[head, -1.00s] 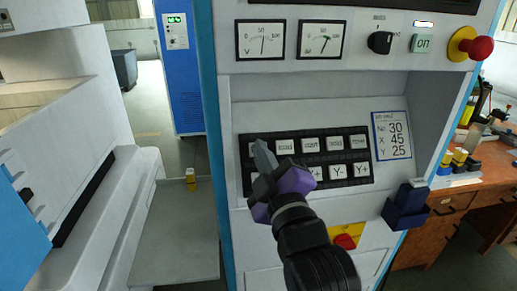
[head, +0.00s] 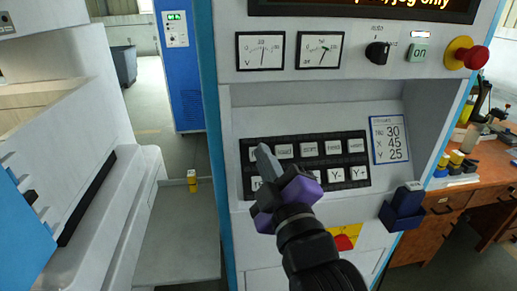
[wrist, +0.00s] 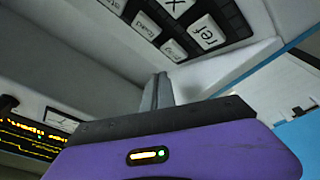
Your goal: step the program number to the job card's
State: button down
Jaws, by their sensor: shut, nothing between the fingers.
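The job card (head: 389,139) is fixed to the right of the key panel and reads No 30, X 45 and 25. The black key panel (head: 358,184) carries two rows of pale keys; Y- and Y+ are legible at the lower right. My gripper (head: 264,152) is shut and empty, in front of the panel's left part, hiding several keys there. In the wrist view its fingertips (wrist: 160,90) point towards the panel, near the ref key (wrist: 207,33); contact cannot be told. The display (head: 362,8) shows orange text ending "jog only"; I see no readable program number.
Above the panel are two dial gauges (head: 260,51), a black rotary switch (head: 377,52), a lit green "on" button (head: 418,53) and a red emergency button (head: 478,52). A dark blue holder (head: 404,207) sticks out below the card. A cluttered wooden bench stands right.

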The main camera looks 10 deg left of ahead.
jog(key=shift+s+d+r+p, duration=0.2)
jog(key=shift+s+r+p, duration=0.2)
jog(key=shift+s, duration=0.2)
jog(key=shift+s+d+r+p, duration=0.15)
jog(key=shift+s+r+p, duration=0.15)
jog(key=shift+s+r, duration=0.2)
dwell(2.0)
jog(key=s+d+f+m+t+h, duration=0.2)
jog(key=s+d+f+m+h, duration=0.2)
jog(key=s+d+f+m, duration=1)
jog(key=s+d+f+m+g+h, duration=0.1)
jog(key=s+d+f, duration=0.4)
jog(key=s, duration=0.7)
jog(key=s+d+f+g+h, duration=0.3)
jog(key=s+d+f+g, duration=0.1)
jog(key=s, duration=0.8)
jog(key=shift+d+f+m, duration=0.35)
jog(key=shift+d+m, duration=0.05)
jog(key=shift+d, duration=0.15)
